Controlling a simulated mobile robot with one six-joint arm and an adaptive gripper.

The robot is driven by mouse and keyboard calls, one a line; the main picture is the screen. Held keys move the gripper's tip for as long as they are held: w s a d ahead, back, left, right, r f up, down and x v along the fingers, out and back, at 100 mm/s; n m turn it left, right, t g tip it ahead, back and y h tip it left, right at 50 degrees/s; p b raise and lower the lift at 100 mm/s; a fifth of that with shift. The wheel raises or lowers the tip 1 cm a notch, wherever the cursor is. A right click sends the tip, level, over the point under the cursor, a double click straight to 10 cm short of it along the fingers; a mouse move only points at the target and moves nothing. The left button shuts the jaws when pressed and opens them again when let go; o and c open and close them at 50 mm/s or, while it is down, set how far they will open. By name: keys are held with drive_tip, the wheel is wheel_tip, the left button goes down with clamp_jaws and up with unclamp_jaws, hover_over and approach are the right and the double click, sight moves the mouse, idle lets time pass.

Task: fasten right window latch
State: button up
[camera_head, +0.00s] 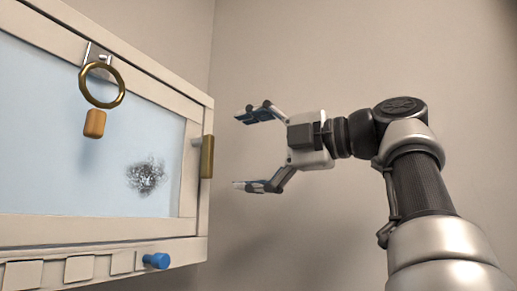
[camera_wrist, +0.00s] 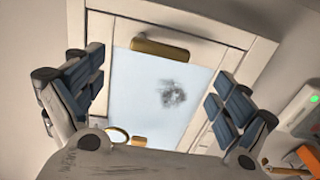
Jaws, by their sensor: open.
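The window (camera_head: 60,220) has a pale frame and a light blue pane. A brass bar (camera_head: 207,157), which looks like the right latch, stands upright on the frame's right side. It also shows in the wrist view as a brass bar (camera_wrist: 160,48) near the top of the frame, beyond my fingers. Whether it is fastened I cannot tell. My gripper (camera_head: 254,152) is open and empty, to the right of the brass bar and apart from it, fingers pointing left. In the wrist view, my gripper (camera_wrist: 158,95) has its fingers spread on either side of the pane.
A brass ring (camera_head: 83,88) hangs at the window's upper left, above an orange-brown tag (camera_head: 95,124). A dark smudge (camera_head: 146,177) marks the pane. A blue knob (camera_head: 156,260) sticks out below the window. A pale box with a green light (camera_wrist: 300,108) is at right in the wrist view.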

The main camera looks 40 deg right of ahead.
drive_tip(key=v, duration=0.3)
idle(0.5)
